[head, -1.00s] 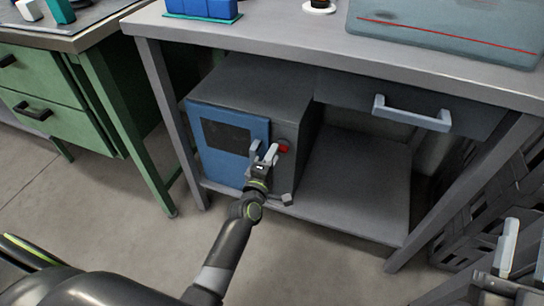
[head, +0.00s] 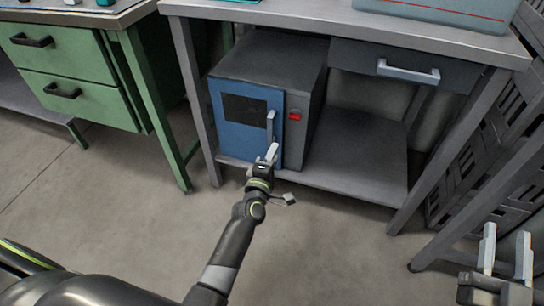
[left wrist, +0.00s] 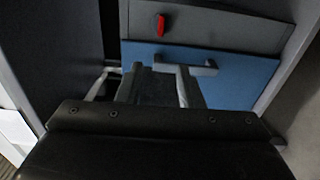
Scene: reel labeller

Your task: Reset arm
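My left gripper (head: 265,160) is in front of the lower part of the blue door (head: 237,128) of a dark grey box. Its fingertips are just below the door's vertical grey handle (head: 270,127) in the head view. In the left wrist view my left gripper (left wrist: 140,85) has its two fingers spread with nothing held, and the door handle (left wrist: 187,68) shows beyond them. The door looks shut. My right gripper (head: 505,250) is at the lower right of the head view, its two fingers upright, apart and empty.
The grey box (head: 275,65) stands on the low shelf (head: 350,160) of a grey workbench. A red switch (head: 295,116) is right of the door. A drawer (head: 400,64) hangs under the benchtop. Green drawers (head: 75,70) stand left. The floor in front is clear.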

